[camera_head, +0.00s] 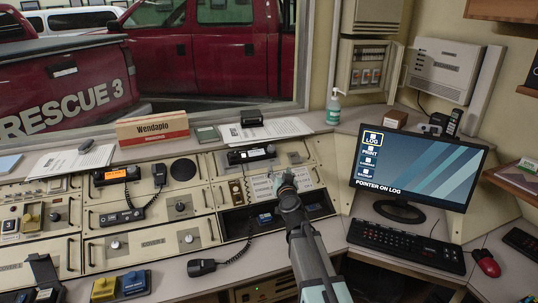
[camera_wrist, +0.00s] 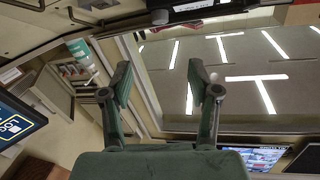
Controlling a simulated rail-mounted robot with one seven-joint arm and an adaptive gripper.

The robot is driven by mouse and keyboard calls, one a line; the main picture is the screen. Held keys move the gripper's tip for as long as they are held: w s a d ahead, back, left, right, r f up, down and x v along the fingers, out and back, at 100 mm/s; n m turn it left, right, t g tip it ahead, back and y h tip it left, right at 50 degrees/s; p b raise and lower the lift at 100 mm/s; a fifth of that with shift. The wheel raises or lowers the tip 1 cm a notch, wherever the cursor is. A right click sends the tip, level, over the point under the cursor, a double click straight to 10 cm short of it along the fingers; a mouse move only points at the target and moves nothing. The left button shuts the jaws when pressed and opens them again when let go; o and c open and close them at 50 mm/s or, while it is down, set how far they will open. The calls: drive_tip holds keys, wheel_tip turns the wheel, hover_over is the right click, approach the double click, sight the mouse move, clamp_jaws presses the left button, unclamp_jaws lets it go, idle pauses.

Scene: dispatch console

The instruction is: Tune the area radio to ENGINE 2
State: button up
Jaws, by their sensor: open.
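Several radios are on the console, and I cannot read which is the area radio. One with an orange display (camera_head: 115,174) is at the left, with a fist microphone beside it. A dark radio (camera_head: 250,155) with a small bright display is in the middle, left of my gripper. A lower dark radio (camera_head: 122,218) has a coiled cord. My gripper (camera_head: 287,181) is over the console's right part, by a pale panel with small buttons (camera_head: 262,187). In the wrist view my gripper (camera_wrist: 160,80) has its two fingers wide apart with nothing between them.
A monitor (camera_head: 420,168) reading "POINTER ON LOG", a keyboard (camera_head: 408,246) and a red mouse (camera_head: 486,262) are at right. A handset (camera_head: 201,267) with a coiled cord lies in front.

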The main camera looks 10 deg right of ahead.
sight(272, 148)
drive_tip(key=w, duration=1.7)
drive_tip(key=shift+w, duration=0.2)
drive_tip(key=c, duration=1.2)
